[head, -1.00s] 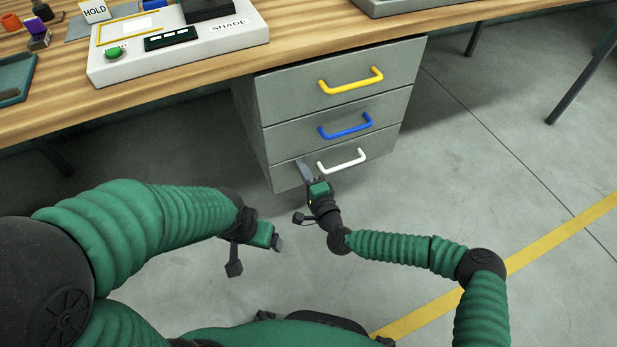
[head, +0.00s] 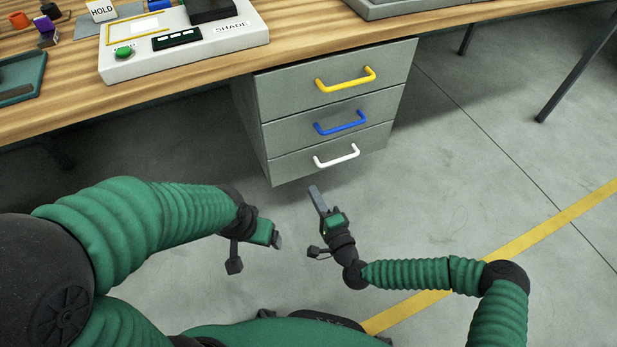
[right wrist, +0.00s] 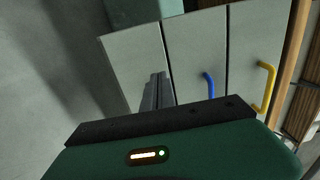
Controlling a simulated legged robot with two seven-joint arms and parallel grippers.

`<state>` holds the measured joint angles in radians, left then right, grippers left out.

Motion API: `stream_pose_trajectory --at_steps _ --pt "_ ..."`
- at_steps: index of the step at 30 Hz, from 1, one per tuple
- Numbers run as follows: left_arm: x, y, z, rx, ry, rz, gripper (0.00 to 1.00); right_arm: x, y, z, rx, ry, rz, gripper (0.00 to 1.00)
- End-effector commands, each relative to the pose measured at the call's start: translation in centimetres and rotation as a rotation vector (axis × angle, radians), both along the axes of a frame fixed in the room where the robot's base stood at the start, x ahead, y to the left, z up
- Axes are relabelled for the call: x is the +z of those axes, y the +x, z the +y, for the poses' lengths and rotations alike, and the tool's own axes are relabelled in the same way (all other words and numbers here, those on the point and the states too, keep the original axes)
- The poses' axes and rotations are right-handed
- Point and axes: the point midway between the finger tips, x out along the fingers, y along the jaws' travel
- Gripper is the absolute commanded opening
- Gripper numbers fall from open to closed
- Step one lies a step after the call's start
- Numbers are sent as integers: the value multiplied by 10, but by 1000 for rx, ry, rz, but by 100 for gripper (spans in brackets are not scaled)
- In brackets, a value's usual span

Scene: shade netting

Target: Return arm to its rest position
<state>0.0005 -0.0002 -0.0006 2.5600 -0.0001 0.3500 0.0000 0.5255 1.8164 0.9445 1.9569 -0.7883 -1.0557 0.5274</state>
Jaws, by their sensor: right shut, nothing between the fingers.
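My right gripper (head: 315,196) is shut and empty, in front of and below the drawer unit in the head view. Its closed fingers (right wrist: 157,92) also show in the right wrist view, pointing toward the drawer fronts. My left gripper (head: 277,241) is to the left of the right one, low over the floor; its fingers are too small to tell whether they are apart. The grey drawer unit (head: 262,150) has a yellow handle (head: 346,80), a blue handle (head: 341,123) and a white handle (head: 337,157). All three drawers look closed. The right gripper is apart from the white handle.
The wooden bench (head: 60,98) runs above the drawers, carrying a white control box (head: 190,50) with a green button, a HOLD block (head: 102,10) and a teal tray (head: 38,82). The floor right of the drawers is open, with a yellow line (head: 490,248) across it.

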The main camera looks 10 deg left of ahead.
Motion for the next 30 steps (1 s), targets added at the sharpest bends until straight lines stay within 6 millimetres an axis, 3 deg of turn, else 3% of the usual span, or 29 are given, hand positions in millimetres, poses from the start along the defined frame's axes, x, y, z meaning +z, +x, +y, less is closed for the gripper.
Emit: stream_pose_trajectory --at_steps 4,9,13,15,17,19,21,24,27,30 --pt "4 0 0 -1 0 0 85 0 -8 -7 -2 2 2 0" --pt "3 0 0 -1 0 0 85 -3 -13 -3 34 -40 0 0" --pt "4 0 0 -1 0 0 85 -27 -42 6 222 -279 9 0" --pt "3 0 0 -1 0 0 85 -48 -63 -5 358 -488 26 0" --pt "3 0 0 -1 0 0 85 -65 -79 -28 462 -679 53 0" --pt "3 0 0 -1 0 0 85 -75 -91 -66 549 -889 93 0" --pt "3 0 0 -1 0 0 85 -73 -99 -111 605 -1082 145 0" --pt "3 0 0 -1 0 0 85 -50 -109 -176 637 -1305 238 0" --pt "3 0 0 -1 0 0 85 -16 -121 -225 628 -1443 331 0" --pt "3 0 0 -1 0 0 85 17 -136 -257 603 -1510 409 0"
